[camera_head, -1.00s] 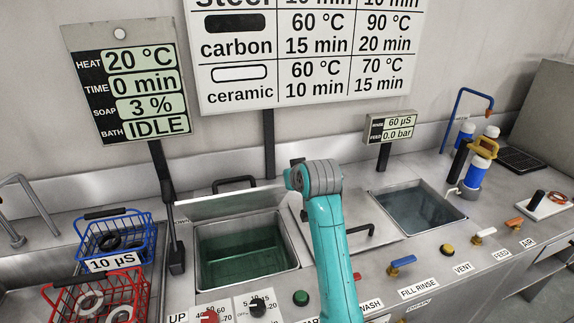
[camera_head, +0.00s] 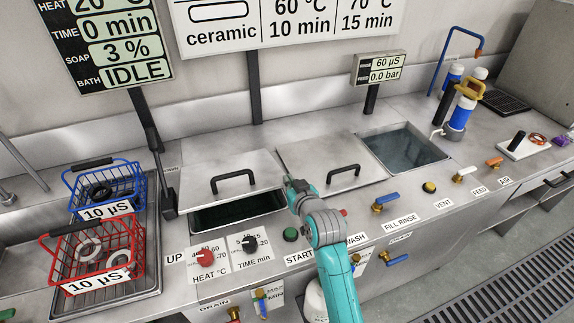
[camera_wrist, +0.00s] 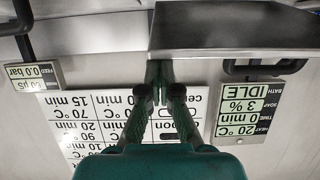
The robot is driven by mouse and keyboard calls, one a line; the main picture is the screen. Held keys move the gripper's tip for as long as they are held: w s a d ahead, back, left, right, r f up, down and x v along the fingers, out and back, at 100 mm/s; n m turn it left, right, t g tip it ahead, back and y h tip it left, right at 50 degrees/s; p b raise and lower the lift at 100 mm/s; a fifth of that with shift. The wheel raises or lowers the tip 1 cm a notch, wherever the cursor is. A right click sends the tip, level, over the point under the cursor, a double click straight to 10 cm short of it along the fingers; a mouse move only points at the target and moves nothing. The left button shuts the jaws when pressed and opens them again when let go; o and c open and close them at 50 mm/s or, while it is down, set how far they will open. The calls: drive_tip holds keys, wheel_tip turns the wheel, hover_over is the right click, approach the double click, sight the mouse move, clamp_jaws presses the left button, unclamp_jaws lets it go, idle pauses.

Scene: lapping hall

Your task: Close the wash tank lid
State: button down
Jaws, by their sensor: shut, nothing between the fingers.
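The wash tank lid (camera_head: 222,176) is a flat steel plate with a black bar handle (camera_head: 233,180). In the head view it is tilted low over the wash tank (camera_head: 240,214), and a dark gap shows under its front edge. My gripper (camera_head: 289,184) is shut and empty at the lid's right edge, close to its front corner; I cannot tell whether it touches. In the upside-down wrist view my fingertips (camera_wrist: 159,74) are together beside the lid (camera_wrist: 235,28).
A second lid (camera_head: 310,160) with a handle lies right of the wash tank, beside the open rinse tank (camera_head: 405,150). Knobs, a green button (camera_head: 290,234) and valve levers line the front. Blue (camera_head: 105,188) and red (camera_head: 95,250) baskets stand at the left.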

drive_tip(key=shift+s+d+f, duration=0.1)
drive_tip(key=shift+s+f, duration=0.1)
drive_tip(key=shift+f, duration=0.4)
drive_tip(key=shift+s+f, duration=0.2)
drive_tip(key=shift+f, duration=0.35)
